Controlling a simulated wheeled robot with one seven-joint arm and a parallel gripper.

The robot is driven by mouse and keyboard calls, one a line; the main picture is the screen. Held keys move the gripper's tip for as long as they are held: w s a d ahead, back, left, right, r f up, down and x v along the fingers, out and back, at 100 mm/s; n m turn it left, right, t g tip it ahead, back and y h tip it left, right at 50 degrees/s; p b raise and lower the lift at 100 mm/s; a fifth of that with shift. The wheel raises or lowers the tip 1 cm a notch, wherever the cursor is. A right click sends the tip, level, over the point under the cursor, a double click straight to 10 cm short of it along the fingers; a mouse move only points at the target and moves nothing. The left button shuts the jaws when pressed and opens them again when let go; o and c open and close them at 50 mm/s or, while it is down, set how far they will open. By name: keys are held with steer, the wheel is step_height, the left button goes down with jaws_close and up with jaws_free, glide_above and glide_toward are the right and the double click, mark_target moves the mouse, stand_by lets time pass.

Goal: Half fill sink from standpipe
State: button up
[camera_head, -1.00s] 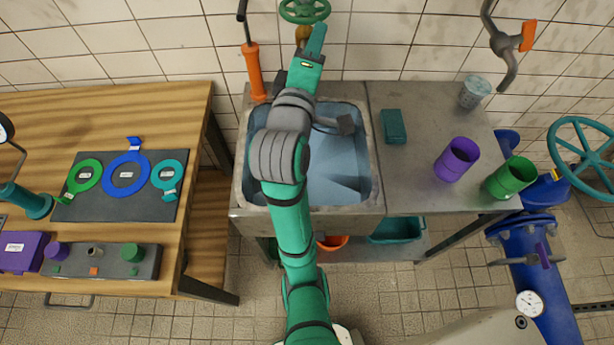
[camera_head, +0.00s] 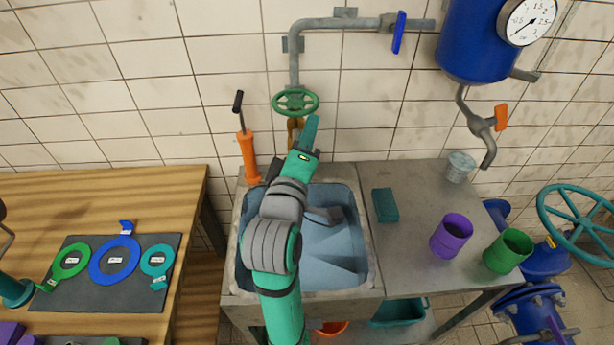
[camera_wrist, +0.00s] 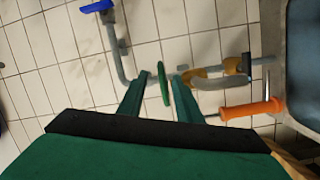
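The standpipe (camera_head: 294,68) is a grey pipe on the tiled wall with a green handwheel (camera_head: 296,102) and a brass body (camera_wrist: 195,73) below it. Its grey spout reaches out over the sink, partly hidden by my arm, and its dark end (camera_head: 335,215) shows above the basin. The sink (camera_head: 368,240) has a blue-grey interior; I cannot tell its water level. My gripper (camera_head: 311,132) is just in front of the handwheel. In the wrist view its two fingers (camera_wrist: 160,94) are apart, with the handwheel edge-on between them in the picture. I cannot tell whether they touch it.
The right counter holds a green sponge-like block (camera_head: 385,205), a purple cup (camera_head: 452,237), a green cup (camera_head: 508,251) and a metal cup (camera_head: 460,167). A wooden bench (camera_head: 100,190) is at left.

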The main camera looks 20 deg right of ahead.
mark_target(316, 103)
steer(key=w+d+m, duration=0.1)
steer(key=w, duration=0.2)
steer(key=w+d+m, duration=0.1)
steer(key=w+d, duration=0.1)
steer(key=w, duration=0.1)
steer(key=w+d+m, duration=0.1)
steer(key=w+d, duration=0.1)
steer(key=w, duration=0.1)
steer(key=shift+w+d, duration=0.25)
steer(key=shift+w, duration=0.05)
jaws_close()
